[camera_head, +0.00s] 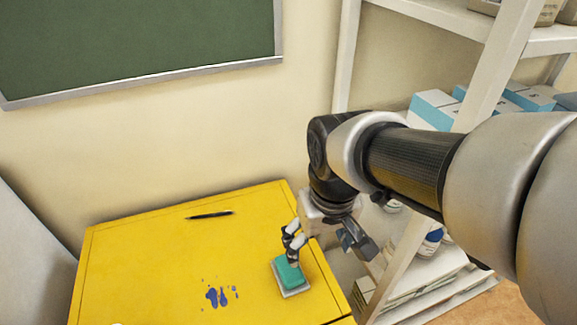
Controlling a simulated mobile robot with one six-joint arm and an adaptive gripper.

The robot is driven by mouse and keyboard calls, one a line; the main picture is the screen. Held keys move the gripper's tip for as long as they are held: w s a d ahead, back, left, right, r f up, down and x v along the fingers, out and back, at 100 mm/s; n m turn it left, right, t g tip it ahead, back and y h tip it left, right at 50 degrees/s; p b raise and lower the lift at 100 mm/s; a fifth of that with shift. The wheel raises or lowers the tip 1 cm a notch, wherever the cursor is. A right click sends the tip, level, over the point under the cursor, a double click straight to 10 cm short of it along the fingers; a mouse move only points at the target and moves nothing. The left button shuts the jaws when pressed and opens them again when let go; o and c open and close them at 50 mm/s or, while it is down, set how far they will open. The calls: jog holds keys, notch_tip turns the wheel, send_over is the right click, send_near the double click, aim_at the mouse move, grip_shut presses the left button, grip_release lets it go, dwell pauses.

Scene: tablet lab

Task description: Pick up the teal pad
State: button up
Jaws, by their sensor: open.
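The teal pad (290,274) is a small teal block with a pale grey-white layer under it. It lies on the yellow tabletop (150,270), toward the right edge. My gripper (325,252) is open, at the right edge of the table. Its left finger comes down over the back of the pad and hides part of it. Its other finger is to the right of the pad. I cannot tell whether the left finger touches the pad.
A black pen (209,215) lies near the back of the table. Blue stains (221,297) mark the tabletop left of the pad. A white shelf rack (497,62) with boxes and bottles stands close on the right. A green board (135,40) hangs on the wall.

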jog(key=w+a+r+n+g+p, duration=0.1)
jog(key=w+a+r+p, duration=0.15)
jog(key=a+p, duration=0.2)
jog(key=b, duration=0.1)
send_over(289, 267)
jog(key=shift+g, duration=0.3)
jog(key=f, duration=1.1)
jog(key=shift+s+d, duration=0.1)
jog(key=shift+d, duration=0.1)
jog(key=shift+a+f+b, duration=0.15)
jog(key=shift+f+b, duration=0.4)
jog(key=shift+f, duration=2.55)
jog(key=c, duration=1.1)
jog(key=shift+r, duration=0.15)
jog(key=shift+c, duration=0.2)
notch_tip(289, 267, up, 20)
jog(key=p, duration=0.3)
jog(key=shift+p, duration=0.3)
